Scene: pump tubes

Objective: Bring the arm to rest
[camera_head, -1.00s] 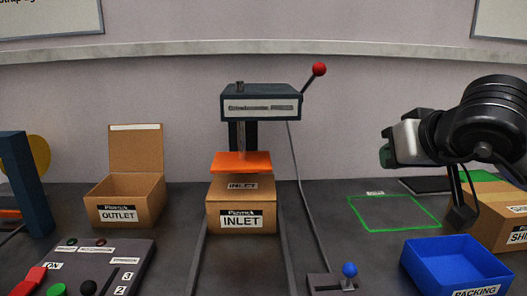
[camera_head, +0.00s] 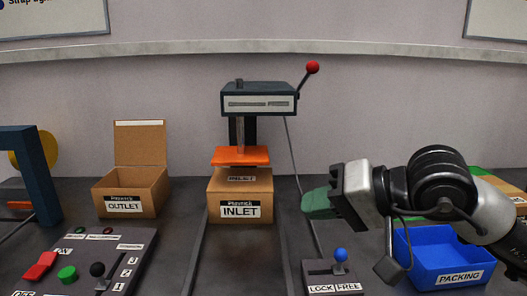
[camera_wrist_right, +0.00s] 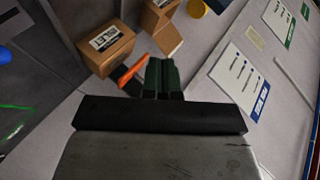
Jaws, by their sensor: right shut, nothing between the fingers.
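My right gripper (camera_head: 318,204) reaches in from the right in the head view, with its green fingers pointing left. It is shut and empty, over the bench to the right of the INLET box. In the right wrist view its green fingers (camera_wrist_right: 162,75) lie side by side. My left gripper is not in view.
The INLET box (camera_head: 240,198) sits under the press (camera_head: 258,98) with its orange plate (camera_head: 240,155). The open OUTLET box (camera_head: 130,190) stands to the left. A blue PACKING bin (camera_head: 440,262) is partly behind my right arm. A LOCK/FREE lever (camera_head: 340,256) is in front.

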